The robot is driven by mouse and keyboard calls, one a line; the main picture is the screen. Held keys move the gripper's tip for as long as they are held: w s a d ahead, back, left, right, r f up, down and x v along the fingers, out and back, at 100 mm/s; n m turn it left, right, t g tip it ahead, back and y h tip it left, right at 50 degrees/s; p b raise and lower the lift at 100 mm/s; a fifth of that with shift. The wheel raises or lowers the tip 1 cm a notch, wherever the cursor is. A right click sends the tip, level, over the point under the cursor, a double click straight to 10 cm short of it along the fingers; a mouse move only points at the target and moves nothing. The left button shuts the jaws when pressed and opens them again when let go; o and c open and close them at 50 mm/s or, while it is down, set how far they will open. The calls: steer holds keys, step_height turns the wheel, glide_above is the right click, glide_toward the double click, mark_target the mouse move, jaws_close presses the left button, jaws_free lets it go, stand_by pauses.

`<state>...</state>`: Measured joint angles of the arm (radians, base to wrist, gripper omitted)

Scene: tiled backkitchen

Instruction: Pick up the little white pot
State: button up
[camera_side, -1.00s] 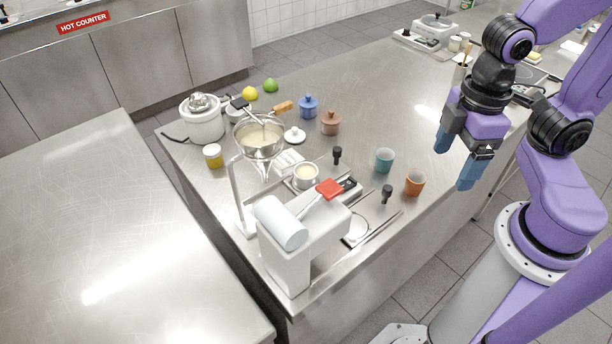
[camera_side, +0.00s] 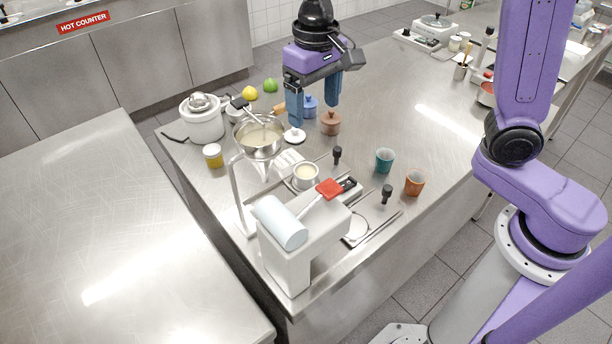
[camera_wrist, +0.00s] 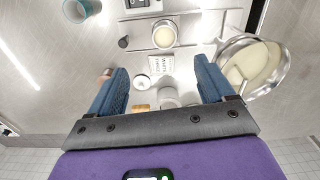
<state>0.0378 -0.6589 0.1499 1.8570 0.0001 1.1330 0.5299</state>
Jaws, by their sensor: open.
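A little white pot (camera_side: 306,174) without a lid, with pale cream contents, stands on the near appliance's platform; it also shows in the wrist view (camera_wrist: 164,35). A small white lid-like piece with a knob (camera_side: 294,136) lies on the counter behind it; the wrist view also has it (camera_wrist: 142,82). My gripper (camera_side: 314,112) is open and empty, pointing down above the counter behind the white pot. In the wrist view the white pot is beyond the fingertips.
A pan of pale liquid (camera_side: 262,146) sits on a stand left of my gripper. A brown lidded pot (camera_side: 330,124), teal cup (camera_side: 384,160) and orange cup (camera_side: 414,184) stand to the right. A white appliance with a red-topped part (camera_side: 300,245) is at front.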

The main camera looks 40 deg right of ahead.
steer(key=w, duration=0.1)
glide_above(306, 170)
steer(key=s, duration=0.2)
steer(key=shift+m, duration=0.3)
steer(key=f, duration=1.1)
steer(key=shift+w+a+f, duration=0.1)
steer(key=shift+a+f, duration=0.2)
steer(key=shift+a, duration=0.1)
steer(key=shift+a+f, duration=0.15)
steer(key=shift+f, duration=1.3)
steer(key=shift+a+f, duration=0.15)
steer(key=shift+f, duration=1.25)
steer(key=c, duration=1.3)
steer(key=shift+r, duration=0.15)
